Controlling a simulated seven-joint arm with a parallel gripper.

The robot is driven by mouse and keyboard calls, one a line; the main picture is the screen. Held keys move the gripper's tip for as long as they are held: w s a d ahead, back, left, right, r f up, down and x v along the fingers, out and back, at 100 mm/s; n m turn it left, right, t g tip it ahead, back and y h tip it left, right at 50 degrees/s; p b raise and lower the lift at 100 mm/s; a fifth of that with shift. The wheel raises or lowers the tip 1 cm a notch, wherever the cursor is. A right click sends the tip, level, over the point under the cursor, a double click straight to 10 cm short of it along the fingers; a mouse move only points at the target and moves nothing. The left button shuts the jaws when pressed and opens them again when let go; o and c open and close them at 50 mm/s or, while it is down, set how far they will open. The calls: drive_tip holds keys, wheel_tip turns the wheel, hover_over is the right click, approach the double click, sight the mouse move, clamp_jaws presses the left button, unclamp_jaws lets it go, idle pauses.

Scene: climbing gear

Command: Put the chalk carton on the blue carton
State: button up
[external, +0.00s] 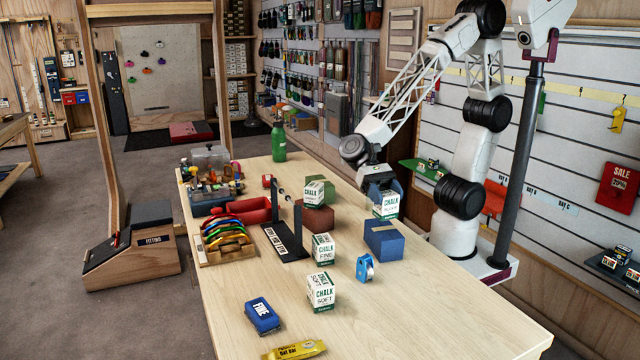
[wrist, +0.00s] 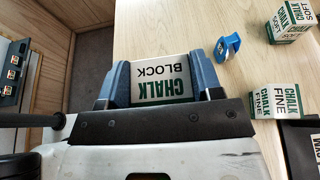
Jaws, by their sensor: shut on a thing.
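My gripper (external: 385,196) is shut on a white and green chalk carton (external: 386,208), which reads "CHALK BLOCK" in the wrist view (wrist: 161,78). The blue carton (external: 384,241) stands on the table, below the held carton in the external view. The held carton overlaps its upper back edge there, and I cannot tell whether they touch. The blue carton does not show in the wrist view, where the gripper and held carton fill the lower middle. Other chalk cartons stand on the table: "FINE" (external: 323,250), "SOFT" (external: 321,291), and one on a dark red block (external: 314,192).
A blue tape dispenser (external: 365,268) stands in front of the blue carton. A black stand with posts (external: 286,243), a rack of coloured gear (external: 226,240) and a green bottle (external: 279,137) are further left and back. A blue pack (external: 262,316) lies at the front. The table's right front is clear.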

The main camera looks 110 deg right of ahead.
sight(386, 205)
drive_tip(key=shift+f, duration=1.75)
drive_tip(key=shift+f, duration=0.1)
drive_tip(key=o, duration=1)
drive_tip(key=shift+v, duration=6.1)
